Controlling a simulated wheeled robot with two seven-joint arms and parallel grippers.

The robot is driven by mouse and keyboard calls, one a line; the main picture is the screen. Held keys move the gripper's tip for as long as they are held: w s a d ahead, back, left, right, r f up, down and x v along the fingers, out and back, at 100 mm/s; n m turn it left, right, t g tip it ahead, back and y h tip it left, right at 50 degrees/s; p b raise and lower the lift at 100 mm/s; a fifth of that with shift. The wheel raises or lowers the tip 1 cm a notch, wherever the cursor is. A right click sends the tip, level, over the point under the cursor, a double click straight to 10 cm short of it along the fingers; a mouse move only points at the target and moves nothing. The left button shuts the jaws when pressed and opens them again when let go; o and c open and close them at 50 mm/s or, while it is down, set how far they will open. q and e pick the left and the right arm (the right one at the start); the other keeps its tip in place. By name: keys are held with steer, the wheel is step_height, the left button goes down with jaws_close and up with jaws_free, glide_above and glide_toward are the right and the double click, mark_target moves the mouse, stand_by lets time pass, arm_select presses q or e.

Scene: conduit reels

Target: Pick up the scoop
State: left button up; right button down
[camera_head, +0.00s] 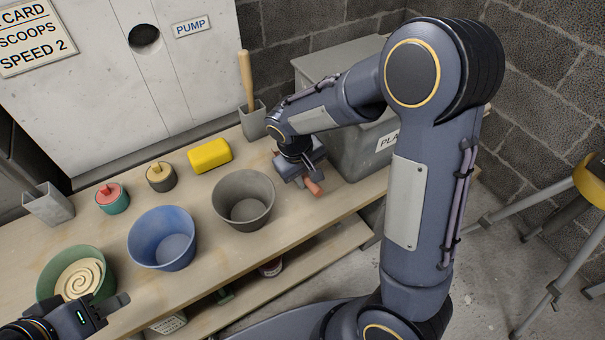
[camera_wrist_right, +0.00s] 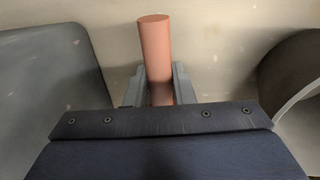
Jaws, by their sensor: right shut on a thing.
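A salmon-pink round handle, which looks like the scoop's handle (camera_head: 315,187), shows at my right gripper (camera_head: 302,172) on the workbench, right of the grey bowl. In the right wrist view the pink handle (camera_wrist_right: 155,45) stands between the two fingers of my right gripper (camera_wrist_right: 158,85), which is shut on it. The scoop's head is hidden. My left gripper (camera_head: 115,303) is at the lower left, by the green bowl; whether its fingers are open cannot be told.
On the bench (camera_head: 300,228) stand a green bowl (camera_head: 50,270) with cream-coloured contents, a blue bowl (camera_head: 137,240), a grey bowl (camera_head: 219,205), a yellow block (camera_head: 210,155) and small lidded pots. A grey bin (camera_head: 355,150) stands close right of my right gripper.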

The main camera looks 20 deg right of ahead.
step_height(320, 180, up, 3)
steer(key=shift+r+p, duration=0.1)
steer(key=shift+p, duration=0.4)
steer(key=s+a+r+p, duration=0.2)
steer(key=s+a+r, duration=0.7)
steer(key=s, duration=0.1)
steer(key=shift+a+p, duration=0.35)
steer(key=shift+p, duration=0.05)
